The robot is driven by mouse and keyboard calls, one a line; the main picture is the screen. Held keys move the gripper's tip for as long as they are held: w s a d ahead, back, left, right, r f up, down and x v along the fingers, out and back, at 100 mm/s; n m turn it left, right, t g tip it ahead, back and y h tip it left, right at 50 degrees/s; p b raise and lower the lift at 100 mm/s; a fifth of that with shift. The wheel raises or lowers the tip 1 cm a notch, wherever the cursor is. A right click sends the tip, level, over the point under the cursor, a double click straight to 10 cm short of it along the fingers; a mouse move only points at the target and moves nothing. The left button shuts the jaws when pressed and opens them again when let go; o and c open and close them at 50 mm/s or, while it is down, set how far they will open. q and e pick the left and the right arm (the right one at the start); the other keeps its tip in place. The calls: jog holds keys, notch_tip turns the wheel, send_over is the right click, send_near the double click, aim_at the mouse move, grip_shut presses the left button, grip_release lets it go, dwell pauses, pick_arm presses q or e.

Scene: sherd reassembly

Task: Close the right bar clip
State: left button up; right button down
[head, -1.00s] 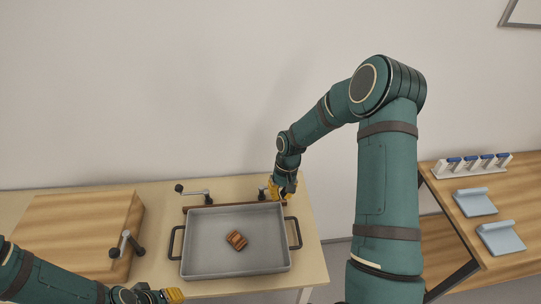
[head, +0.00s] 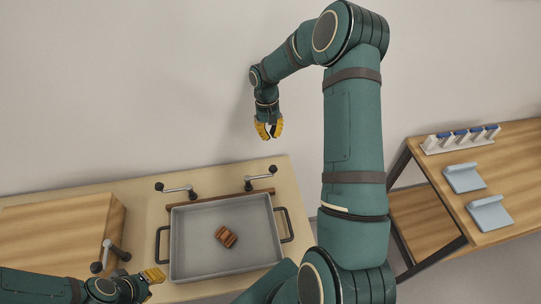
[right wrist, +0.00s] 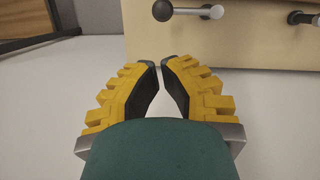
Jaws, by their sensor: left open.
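The right bar clip (head: 262,176) stands at the back right of the grey tray; its lever points outward to the right, ending in a dark knob. In the right wrist view its lever and knob (right wrist: 190,11) appear at the top, beyond my fingertips. My right gripper (head: 268,135) hangs in the air above and behind this clip, apart from it, holding nothing. Its fingertips (right wrist: 159,64) are close together with a narrow gap. The left bar clip (head: 178,189) has its lever pointing left. My left gripper (head: 156,277) is open and empty at the tray's front left.
A brown sherd piece (head: 226,236) lies in the grey tray (head: 180,258). A wooden board (head: 55,235) with another lever clip (head: 108,252) is at left. A side table (head: 500,190) at right holds a white rack (head: 460,138) and two blue-grey holders.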

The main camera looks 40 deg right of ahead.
jog(key=shift+f, duration=0.1)
jog(key=x, duration=0.9)
jog(key=shift+f, duration=0.4)
pick_arm(q)
jog(key=shift+d+f, duration=0.1)
jog(key=shift+f, duration=0.05)
pick_arm(e)
jog(key=shift+s+a, duration=0.1)
pick_arm(q)
jog(key=shift+d+f+b, duration=0.15)
jog(key=shift+d+b, duration=0.1)
jog(key=shift+b, duration=0.05)
pick_arm(e)
jog(key=shift+s+m, duration=0.25)
jog(key=shift+m, duration=0.05)
